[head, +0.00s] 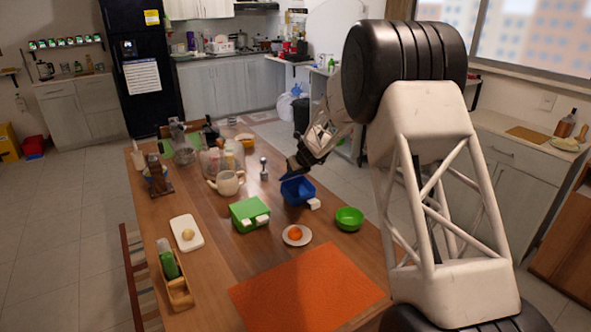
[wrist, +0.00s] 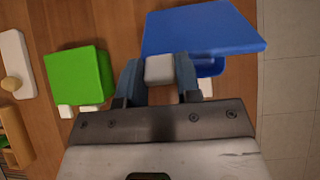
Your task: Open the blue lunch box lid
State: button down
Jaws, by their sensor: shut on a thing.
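The blue lunch box (head: 298,195) stands on the wooden table, right of a green lunch box (head: 245,211). In the wrist view, its blue lid (wrist: 204,28) looks large and close, tilted above the body (wrist: 210,68). My gripper (head: 294,167) is at the lid's raised side in the head view. In the wrist view, my gripper (wrist: 159,75) has its fingers on both sides of a small white block (wrist: 159,69) at the lid's edge, and it is shut on that block. The inside of the box is mostly hidden.
The green box (wrist: 78,76) also shows in the wrist view. A green bowl (head: 349,218) and a plate with an orange fruit (head: 297,235) stand nearby. A white teapot (head: 227,183) and jars are behind. An orange mat (head: 307,287) covers the front of the table.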

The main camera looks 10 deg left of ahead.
jog(key=shift+w+a+r, duration=0.2)
jog(key=shift+w+a, duration=0.05)
dwell(1.2)
dwell(0.5)
jog(key=c, duration=0.8)
grip_release()
jog(key=shift+d, duration=0.1)
jog(key=v, duration=0.7)
jog(key=shift+r, duration=0.4)
jog(key=shift+s, duration=0.1)
